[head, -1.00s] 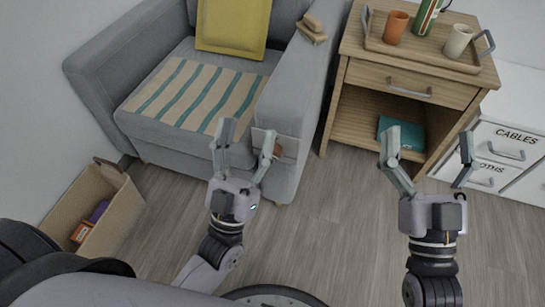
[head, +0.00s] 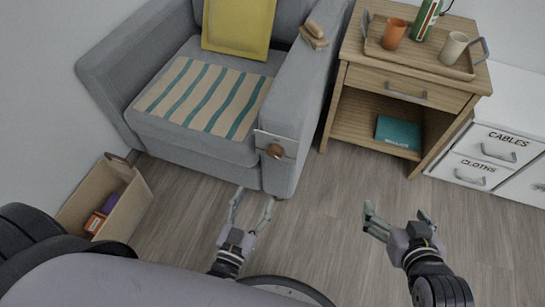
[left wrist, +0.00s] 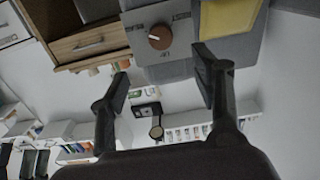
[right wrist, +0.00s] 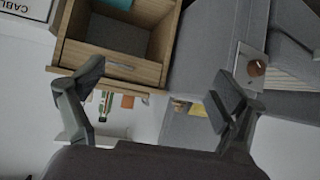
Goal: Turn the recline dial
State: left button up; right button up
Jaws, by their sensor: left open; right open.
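The recline dial is a round brown knob (head: 275,151) on a grey plate (head: 289,144) on the front of the armchair's right arm. In the left wrist view the dial (left wrist: 160,37) shows between my fingers, farther off, with dark lettering around it on the plate. My left gripper (head: 253,194) is open and empty, low in front of the chair and apart from the dial. My right gripper (head: 397,218) is open and empty over the floor to the right. The dial (right wrist: 256,68) also shows at the right of the right wrist view.
The grey armchair (head: 185,137) holds a striped cloth and a yellow cushion (head: 238,27). A wooden side table (head: 358,78) carries a tray with cups. A white cabinet (head: 510,100) stands at right, an open cardboard box (head: 131,207) at left. The floor between is clear.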

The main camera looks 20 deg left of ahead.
pick_arm(q)
jog(key=b, duration=0.1)
send_near(274, 155)
jog(key=w, duration=0.2)
jog(key=w+b, duration=0.1)
jog(key=w, duration=0.5)
jog(key=shift+w+f, duration=0.2)
jog(key=shift+w+b, duration=0.3)
pick_arm(e)
jog(key=w+a+r+t+y, duration=0.1)
jog(key=w+r+t, duration=0.1)
jog(key=r, duration=0.4)
jog(key=w+a+r+t+y, duration=0.1)
jog(key=w+a+r+t, duration=0.1)
jog(key=r+t, duration=0.3)
jog(key=shift+w+r+y, duration=0.3)
jog(key=shift+w+r, duration=0.05)
jog(key=shift+w, duration=0.1)
pick_arm(q)
jog(key=c, duration=1.2)
jog(key=shift+o, duration=0.2)
jog(key=shift+d+r, duration=0.1)
pick_arm(e)
jog(key=shift+f, duration=0.1)
